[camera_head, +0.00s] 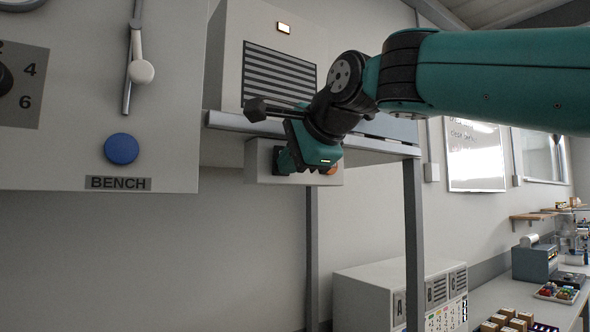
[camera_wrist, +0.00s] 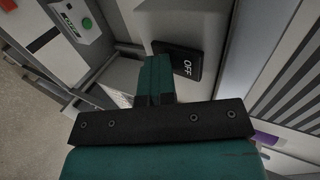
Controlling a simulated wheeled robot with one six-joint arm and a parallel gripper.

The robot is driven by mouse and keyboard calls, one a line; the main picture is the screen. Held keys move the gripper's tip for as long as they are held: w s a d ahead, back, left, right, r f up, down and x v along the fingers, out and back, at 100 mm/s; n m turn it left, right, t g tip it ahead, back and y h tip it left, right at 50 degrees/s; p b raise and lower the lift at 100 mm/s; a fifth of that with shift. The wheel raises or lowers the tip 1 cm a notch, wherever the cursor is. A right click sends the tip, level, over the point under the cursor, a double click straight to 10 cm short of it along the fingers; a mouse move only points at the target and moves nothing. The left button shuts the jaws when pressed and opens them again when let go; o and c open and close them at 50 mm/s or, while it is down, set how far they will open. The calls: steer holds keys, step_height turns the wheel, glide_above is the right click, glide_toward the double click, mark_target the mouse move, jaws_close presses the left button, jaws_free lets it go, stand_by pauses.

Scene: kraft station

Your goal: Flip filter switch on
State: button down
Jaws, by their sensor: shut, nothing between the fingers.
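A black switch plate (camera_wrist: 177,62) marked OFF shows in the wrist view, just beyond and to the right of my fingertips. My gripper (camera_wrist: 154,66) is shut and empty, its teal fingers together. The fingertips overlap the left edge of the plate in the picture; I cannot tell if they touch it. In the head view my gripper (camera_head: 284,160) is in front of a pale control box (camera_head: 258,176) under a shelf and hides most of its front. The switch cannot be made out there. A vented cabinet (camera_head: 232,65) with a small lit lamp stands on the shelf.
A grey panel with a white-knobbed lever (camera_head: 141,71), a blue button (camera_head: 121,149) and a BENCH label is at left. The metal shelf (camera_head: 230,123) has upright legs. A pale cabinet (camera_head: 355,300) stands below.

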steer(key=shift+w+a+f, duration=0.1)
steer(key=shift+w, duration=0.05)
steer(key=s+d+f+b+v, duration=0.1)
steer(key=f+b+v, duration=0.2)
steer(key=v, duration=1)
steer(key=shift+s+r+b, duration=0.2)
steer(key=shift+s+b, duration=0.1)
steer(key=shift+b, duration=0.25)
steer(key=shift+d, duration=0.15)
